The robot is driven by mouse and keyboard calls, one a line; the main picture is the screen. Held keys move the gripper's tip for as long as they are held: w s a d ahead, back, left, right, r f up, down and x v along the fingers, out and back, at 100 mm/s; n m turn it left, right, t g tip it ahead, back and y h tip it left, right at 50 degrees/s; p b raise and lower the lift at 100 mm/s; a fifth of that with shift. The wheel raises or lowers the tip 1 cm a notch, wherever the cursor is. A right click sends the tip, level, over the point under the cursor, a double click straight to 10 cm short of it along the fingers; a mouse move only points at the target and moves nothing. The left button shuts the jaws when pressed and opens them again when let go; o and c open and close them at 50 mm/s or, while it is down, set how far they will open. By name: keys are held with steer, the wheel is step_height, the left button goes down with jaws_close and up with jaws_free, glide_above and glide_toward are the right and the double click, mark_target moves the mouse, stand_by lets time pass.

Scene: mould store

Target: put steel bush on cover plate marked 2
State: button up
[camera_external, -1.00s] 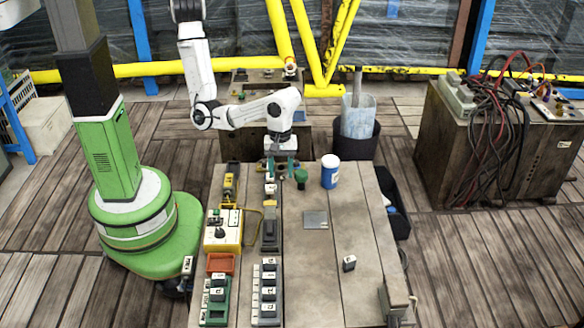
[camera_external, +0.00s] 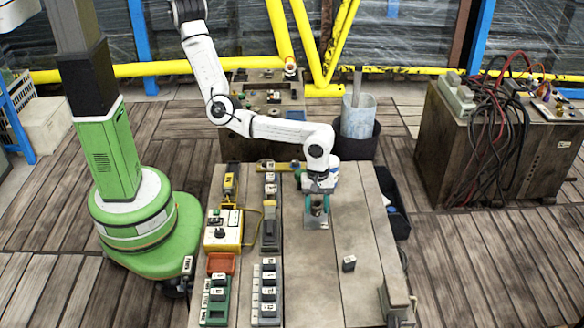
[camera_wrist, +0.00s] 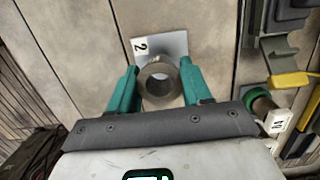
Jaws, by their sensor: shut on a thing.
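My gripper (camera_external: 316,201) points down over the middle of the bench, with its teal fingers shut on the steel bush (camera_external: 317,209). In the wrist view the bush is a thick grey ring (camera_wrist: 158,68) between the two fingers (camera_wrist: 160,78), its bore facing the camera. The cover plate marked 2 (camera_wrist: 177,43) is a light grey square just beyond and partly under the bush, its white "2" label at the upper left corner. In the outside view the plate (camera_external: 322,226) shows below the fingers. I cannot tell whether the bush touches it.
A small labelled block (camera_external: 349,263) stands to the right, nearer the front. Racks of labelled blocks (camera_external: 268,290) and a yellow-edged control box (camera_external: 222,230) fill the left side. The bench right of the plate is mostly clear.

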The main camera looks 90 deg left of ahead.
mark_target(316, 221)
steer(key=shift+f, duration=1.45)
steer(key=shift+f, duration=0.15)
steer(key=o, duration=1.2)
steer(key=r, duration=0.4)
steer(key=a+r, duration=0.1)
steer(key=r, duration=0.3)
steer(key=a+r, duration=0.1)
steer(key=r, duration=0.3)
steer(key=shift+r, duration=0.1)
